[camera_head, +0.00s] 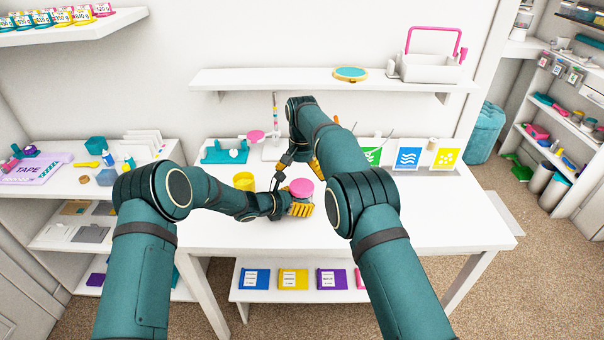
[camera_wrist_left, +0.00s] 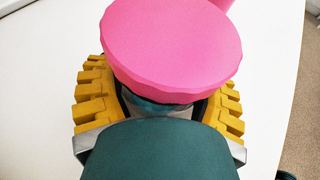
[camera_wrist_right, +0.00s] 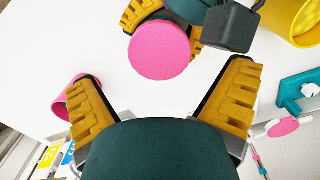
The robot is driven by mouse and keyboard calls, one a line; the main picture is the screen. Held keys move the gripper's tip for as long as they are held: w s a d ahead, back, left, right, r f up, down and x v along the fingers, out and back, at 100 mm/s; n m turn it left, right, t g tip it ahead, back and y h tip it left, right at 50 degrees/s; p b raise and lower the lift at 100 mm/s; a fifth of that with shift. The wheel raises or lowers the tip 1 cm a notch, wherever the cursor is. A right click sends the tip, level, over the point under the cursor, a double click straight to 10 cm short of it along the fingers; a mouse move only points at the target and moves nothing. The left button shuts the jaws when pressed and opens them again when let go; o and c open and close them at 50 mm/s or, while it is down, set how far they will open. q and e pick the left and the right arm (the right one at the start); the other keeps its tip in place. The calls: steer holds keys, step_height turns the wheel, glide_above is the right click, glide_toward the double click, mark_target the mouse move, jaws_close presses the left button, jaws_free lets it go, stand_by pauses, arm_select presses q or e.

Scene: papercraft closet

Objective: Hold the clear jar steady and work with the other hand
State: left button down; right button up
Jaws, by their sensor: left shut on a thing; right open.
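The clear jar shows mostly as its round pink lid (camera_head: 301,188), which also fills the upper left wrist view (camera_wrist_left: 172,45) and shows in the right wrist view (camera_wrist_right: 160,50). The lid sits on top. The jar body is mostly hidden by the lid and fingers. My left gripper (camera_head: 301,209) is shut around the jar's sides, its yellow fingers on either side of it, on the white table (camera_head: 440,228). My right gripper (camera_head: 300,164) is open and empty, pointing down just behind and above the jar. In the right wrist view the lid lies beyond its fingertips.
A yellow container (camera_head: 238,183) stands left of the jar. A teal stand (camera_head: 224,153) is behind it. A pink open-ended thing (camera_wrist_right: 62,108) is beside my right finger. Colored picture cards (camera_head: 408,158) stand at the back right. The table's front right is clear.

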mark_target(302, 185)
steer(key=shift+a, duration=0.1)
steer(key=shift+s+a+r, duration=0.1)
steer(key=shift+a+r, duration=0.05)
steer(key=shift+r, duration=0.5)
steer(key=shift+d+r+m, duration=0.15)
steer(key=shift+r+m, duration=0.15)
steer(key=shift+r, duration=0.2)
steer(key=shift+d+r+m, duration=0.15)
steer(key=shift+r+m, duration=0.15)
steer(key=shift+r, duration=0.2)
steer(key=shift+f, duration=3.95)
steer(key=c, duration=1.3)
steer(key=shift+n, duration=1.7)
